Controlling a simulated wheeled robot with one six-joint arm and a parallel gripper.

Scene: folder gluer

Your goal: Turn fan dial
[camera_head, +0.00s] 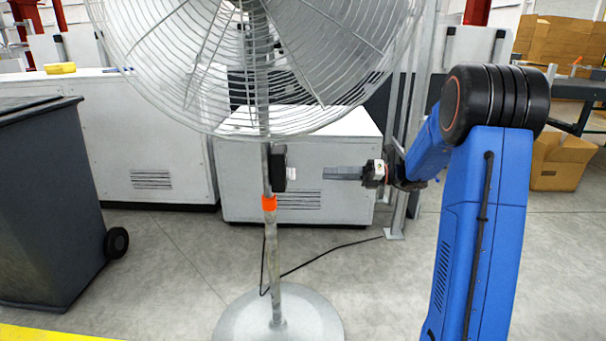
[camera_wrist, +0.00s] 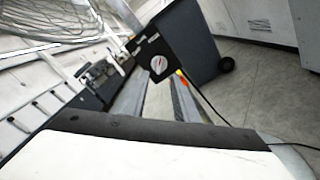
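The pedestal fan (camera_head: 250,60) stands in front of me with its wire cage at the top. A black control box (camera_head: 279,167) sits on its grey pole, above an orange collar (camera_head: 269,202). In the wrist view the box (camera_wrist: 146,47) shows a white round dial (camera_wrist: 158,64) on its face. My gripper (camera_head: 328,173) is to the right of the box at about its height, pointing at it, with a gap between. In the wrist view my gripper (camera_wrist: 157,78) has its two fingers apart with nothing between them, and the dial appears just beyond the fingertips.
A dark wheeled bin (camera_head: 45,200) stands at the left. White machine cabinets (camera_head: 300,190) stand behind the fan. The fan's round base (camera_head: 240,322) and a black cable (camera_head: 325,257) are on the floor. A metal post (camera_head: 398,215) stands behind my arm.

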